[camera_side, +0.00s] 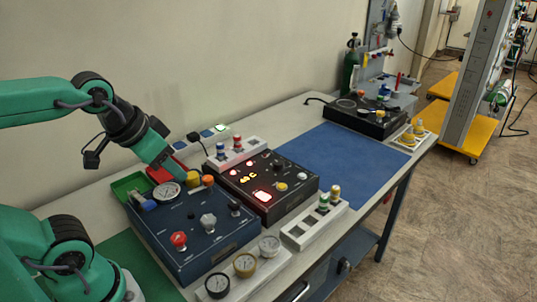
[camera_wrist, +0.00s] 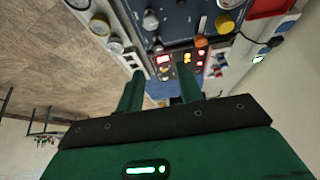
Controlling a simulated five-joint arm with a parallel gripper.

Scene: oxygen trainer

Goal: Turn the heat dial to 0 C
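My gripper (camera_side: 178,172) hangs over the back of the blue panel (camera_side: 190,232), just above its round white gauge (camera_side: 167,190) and beside a yellow knob (camera_side: 194,180). In the wrist view my gripper (camera_wrist: 161,82) has its two green fingers apart with nothing between them. A black control box (camera_side: 240,190) with a lit red display (camera_side: 263,196), lit indicators, a yellow knob (camera_side: 281,187) and dark knobs stands right of the blue panel. Labels are too small to read, so I cannot tell which control is the heat dial or its setting.
The blue panel also carries a red knob (camera_side: 179,240) and a grey knob (camera_side: 208,221). A row of gauges (camera_side: 245,265) lies in front. A green tray (camera_side: 130,187) is at the back left. A bare blue mat (camera_side: 335,160) lies to the right.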

